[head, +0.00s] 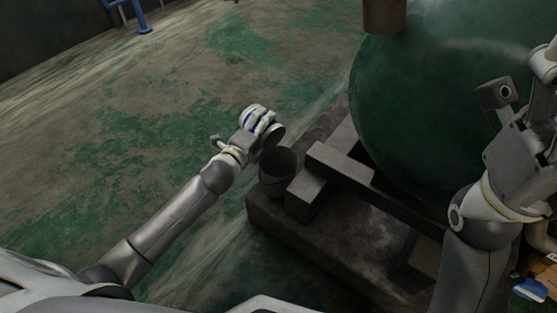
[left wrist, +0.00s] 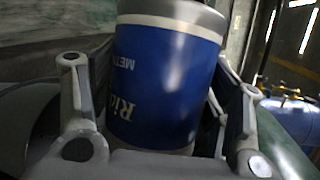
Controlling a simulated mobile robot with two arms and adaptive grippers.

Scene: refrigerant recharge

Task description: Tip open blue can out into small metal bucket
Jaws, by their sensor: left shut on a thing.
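My left gripper (head: 258,124) is shut on the blue can, just above and left of the small metal bucket. In the left wrist view the blue can (left wrist: 165,75) fills the space between the two fingers, with grey bands at its ends and its label lettering upside down. In the head view the gripper mostly hides the can; a dark round end (head: 272,136) shows on the bucket side, tilted. The small metal bucket (head: 278,178) stands upright on the plinth; its inside is dark. No pouring stream is visible. My right gripper (head: 520,125) is raised at the right; its fingers are unclear.
A large green tank (head: 430,110) rests on metal beams (head: 325,165) right of the bucket. A concrete plinth (head: 275,220) carries them. A cardboard box (head: 542,275) lies at lower right. A blue frame (head: 140,18) stands far back left. The floor at left is clear.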

